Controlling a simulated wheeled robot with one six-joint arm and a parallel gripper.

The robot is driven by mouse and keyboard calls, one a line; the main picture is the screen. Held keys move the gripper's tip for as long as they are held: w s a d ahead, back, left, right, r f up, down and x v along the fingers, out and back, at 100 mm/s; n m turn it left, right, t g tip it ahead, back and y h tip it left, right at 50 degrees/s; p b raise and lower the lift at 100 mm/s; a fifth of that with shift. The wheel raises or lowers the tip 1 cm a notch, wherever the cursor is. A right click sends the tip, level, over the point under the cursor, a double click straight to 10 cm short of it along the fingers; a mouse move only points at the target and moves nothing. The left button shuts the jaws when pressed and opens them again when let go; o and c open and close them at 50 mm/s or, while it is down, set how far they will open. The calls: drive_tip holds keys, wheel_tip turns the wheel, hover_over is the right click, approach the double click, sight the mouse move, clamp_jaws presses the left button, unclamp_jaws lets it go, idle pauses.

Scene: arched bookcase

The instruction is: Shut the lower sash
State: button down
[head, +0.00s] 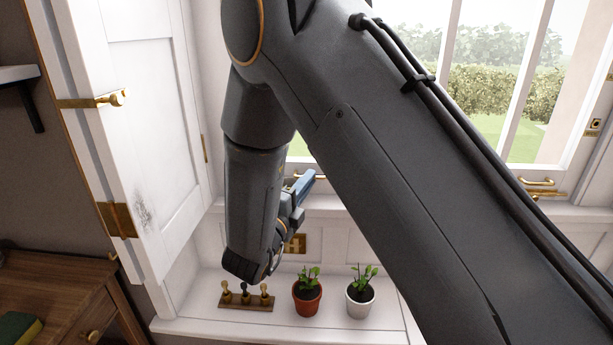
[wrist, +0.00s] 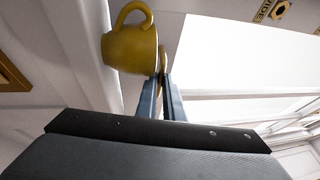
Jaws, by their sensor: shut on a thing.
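The window's lower sash rail (head: 555,193) runs behind my arm in the head view, with a brass lift (head: 537,182) to the right of my arm. Another brass lift (head: 297,177) shows beside my fingers. My gripper (head: 314,177) reaches toward the window, its blue fingers close together. In the wrist view, the fingertips (wrist: 164,78) are shut at a thin brass piece (wrist: 163,60), which seems to be the lift. Their exact contact is partly hidden. My arm covers much of the window, so I cannot tell how far the sash is open.
A yellow mug (wrist: 130,47) shows close beside the fingertips in the wrist view. Below are a peg rack (head: 246,301), a plant in a terracotta pot (head: 307,297) and one in a white pot (head: 361,297). A white panelled door (head: 140,110) stands at left.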

drive_tip(key=shift+f, duration=0.5)
drive_tip(key=c, duration=1.9)
unclamp_jaws()
drive_tip(key=shift+r, duration=0.1)
drive_tip(key=v, duration=0.8)
drive_tip(key=shift+w, duration=0.1)
